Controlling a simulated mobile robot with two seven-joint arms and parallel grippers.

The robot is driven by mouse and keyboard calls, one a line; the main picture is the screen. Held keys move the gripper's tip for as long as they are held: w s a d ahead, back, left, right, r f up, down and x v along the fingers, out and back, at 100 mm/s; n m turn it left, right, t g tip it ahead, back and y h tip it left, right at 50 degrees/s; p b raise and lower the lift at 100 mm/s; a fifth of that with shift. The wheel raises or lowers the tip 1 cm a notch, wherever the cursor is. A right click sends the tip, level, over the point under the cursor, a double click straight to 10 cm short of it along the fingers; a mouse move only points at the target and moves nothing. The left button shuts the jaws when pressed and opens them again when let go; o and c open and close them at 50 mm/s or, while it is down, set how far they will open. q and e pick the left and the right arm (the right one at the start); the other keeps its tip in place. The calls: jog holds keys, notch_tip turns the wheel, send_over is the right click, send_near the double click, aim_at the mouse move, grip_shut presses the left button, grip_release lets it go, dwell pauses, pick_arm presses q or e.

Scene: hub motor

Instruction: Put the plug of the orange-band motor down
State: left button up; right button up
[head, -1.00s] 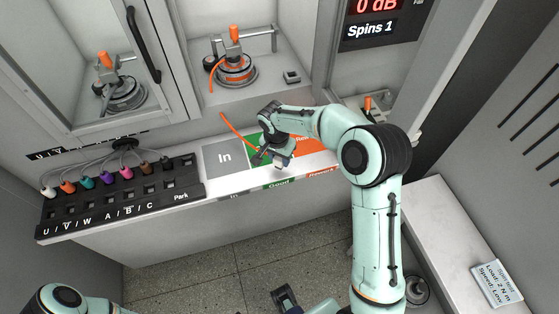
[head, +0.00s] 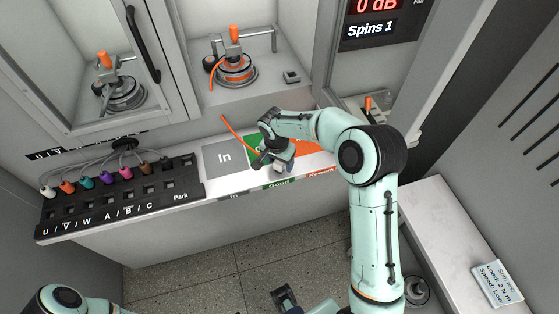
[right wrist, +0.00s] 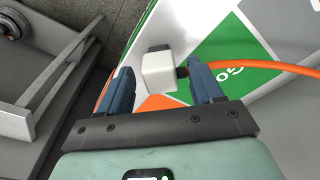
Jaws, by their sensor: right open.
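The orange-band motor (head: 235,72) stands in the open bay at the back, with its orange cable (head: 238,133) coming down towards the shelf. The cable's white plug (right wrist: 160,72) shows in the right wrist view between the fingers of my right gripper (right wrist: 163,88). The fingers are open, with a clear gap on the plug's left; the right finger is close to the cable end. In the head view my right gripper (head: 274,163) is low over the Good and Rework patches and partly hides the plug. A dark gripper-like part (head: 287,298) at the bottom edge may be my left gripper.
The grey In patch (head: 224,158) lies left of the green Good patch (head: 257,143). A black rack (head: 120,195) with several coloured plugs fills the shelf's left. Another motor (head: 120,92) stands behind the left glass door. The white shelf's front edge is close to my gripper.

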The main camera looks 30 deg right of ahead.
aim_at(277, 165)
notch_tip(277, 165, up, 12)
jog(key=a, duration=0.1)
jog(key=shift+s+a+p, duration=0.15)
jog(key=shift+s+p, duration=0.15)
dwell(0.4)
